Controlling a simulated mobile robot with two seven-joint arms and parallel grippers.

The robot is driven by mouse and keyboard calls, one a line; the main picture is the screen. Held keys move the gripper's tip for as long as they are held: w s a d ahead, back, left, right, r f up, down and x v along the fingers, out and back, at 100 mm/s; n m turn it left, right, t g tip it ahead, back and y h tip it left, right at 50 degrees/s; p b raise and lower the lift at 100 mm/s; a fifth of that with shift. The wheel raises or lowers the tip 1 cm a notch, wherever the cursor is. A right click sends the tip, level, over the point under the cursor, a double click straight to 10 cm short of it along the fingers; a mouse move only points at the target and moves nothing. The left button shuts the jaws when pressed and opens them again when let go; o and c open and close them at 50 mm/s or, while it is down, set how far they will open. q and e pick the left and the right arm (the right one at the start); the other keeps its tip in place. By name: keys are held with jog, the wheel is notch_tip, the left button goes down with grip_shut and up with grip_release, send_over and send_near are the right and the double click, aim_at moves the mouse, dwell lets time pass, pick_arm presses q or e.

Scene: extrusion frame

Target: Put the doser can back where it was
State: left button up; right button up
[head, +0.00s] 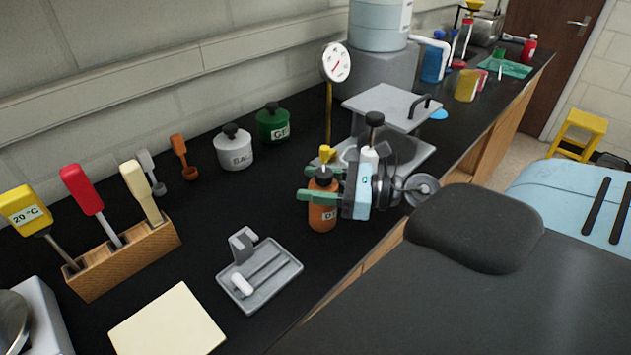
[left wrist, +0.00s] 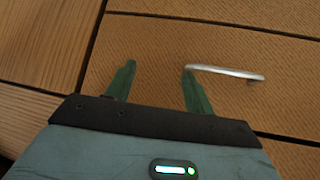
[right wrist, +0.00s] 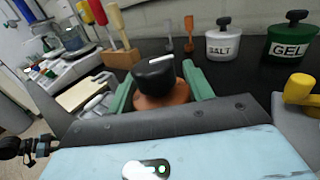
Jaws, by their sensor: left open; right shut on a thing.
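The doser can (head: 322,217) is orange with a dark lid and a label partly hidden, in the middle of the head view. My right gripper (head: 318,198) is shut on it, with green fingers on both sides of its upper body. In the right wrist view the can's black lid (right wrist: 156,72) with a white mark stands between the fingers. The can looks upright; I cannot tell whether its base touches the counter. My left gripper (left wrist: 155,85) is open and empty in front of wooden drawers, and is not in the head view.
The black counter (head: 215,215) is clear left of the can. A grey tray (head: 280,283) lies in front, beside a cream pad (head: 168,322) and a wooden block (head: 118,262) of tools. The salt jar (head: 233,150) and green gel jar (head: 273,124) stand behind. A dial gauge (head: 337,63) rises nearby.

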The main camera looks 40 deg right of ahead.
aim_at(335, 185)
jog(key=shift+d+f, duration=0.1)
jog(key=shift+f, duration=0.15)
jog(key=o, duration=1.3)
pick_arm(q)
jog(key=shift+s+f, duration=0.15)
pick_arm(e)
jog(key=shift+o, duration=0.2)
jog(key=shift+r, duration=0.1)
jog(key=shift+r, duration=0.25)
jog(key=v, duration=0.3)
jog(key=shift+s+d+f+b, duration=0.15)
jog(key=shift+f+b, duration=0.25)
pick_arm(q)
jog(key=shift+g, duration=0.5)
jog(key=s+f, duration=0.1)
jog(key=f+b, duration=0.1)
jog(key=s+f, duration=0.1)
jog(key=shift+s+d+f+b, duration=0.25)
jog(key=shift+s+f+b, duration=0.05)
jog(key=shift+b, duration=0.1)
pick_arm(e)
jog(key=v, duration=0.8)
jog(key=shift+s+r, duration=0.3)
jog(key=shift+r, duration=0.1)
